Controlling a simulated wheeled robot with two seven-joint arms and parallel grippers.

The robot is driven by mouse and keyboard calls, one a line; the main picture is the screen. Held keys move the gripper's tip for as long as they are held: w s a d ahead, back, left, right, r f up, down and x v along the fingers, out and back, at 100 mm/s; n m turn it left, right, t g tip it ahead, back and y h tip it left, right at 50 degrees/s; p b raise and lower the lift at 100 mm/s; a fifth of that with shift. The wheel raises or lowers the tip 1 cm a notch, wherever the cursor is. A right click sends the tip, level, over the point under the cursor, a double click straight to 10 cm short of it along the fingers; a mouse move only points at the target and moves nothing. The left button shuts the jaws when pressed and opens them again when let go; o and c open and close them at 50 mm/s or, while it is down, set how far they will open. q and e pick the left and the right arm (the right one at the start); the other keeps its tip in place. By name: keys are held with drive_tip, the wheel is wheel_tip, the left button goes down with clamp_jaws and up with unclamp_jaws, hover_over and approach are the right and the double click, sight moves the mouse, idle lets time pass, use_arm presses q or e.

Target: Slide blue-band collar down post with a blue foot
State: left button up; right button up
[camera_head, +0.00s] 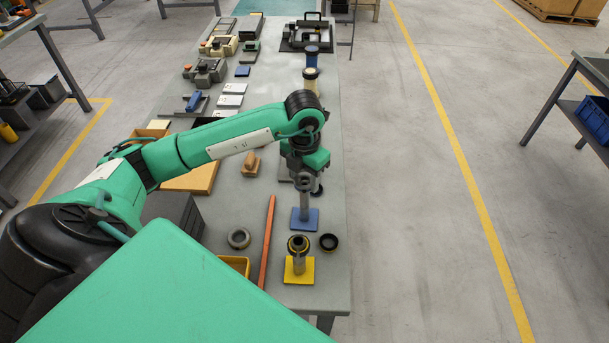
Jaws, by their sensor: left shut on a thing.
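The post with a blue foot (304,222) stands upright on the table, near its right edge. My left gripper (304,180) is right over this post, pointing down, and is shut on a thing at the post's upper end. The gripper hides most of that thing; I take it for the blue-band collar, but no blue band shows. A dark ring (318,190) shows just right of the gripper; I cannot tell whether it is held or lies behind. My right gripper is not in view.
A yellow-footed post (299,268) with a dark ring around it stands in front. A black ring (329,242) and a grey ring (239,238) lie nearby. A red bar (267,240) lies left of the posts. More posts (311,58) stand farther back.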

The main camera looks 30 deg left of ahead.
sight(305, 185)
use_arm(q)
drive_tip(key=shift+f+b, duration=1.3)
drive_tip(key=shift+f, duration=0.2)
drive_tip(key=o, duration=1.2)
wheel_tip(305, 185, up, 14)
drive_tip(key=b, duration=0.2)
drive_tip(key=shift+f, duration=0.15)
idle(0.4)
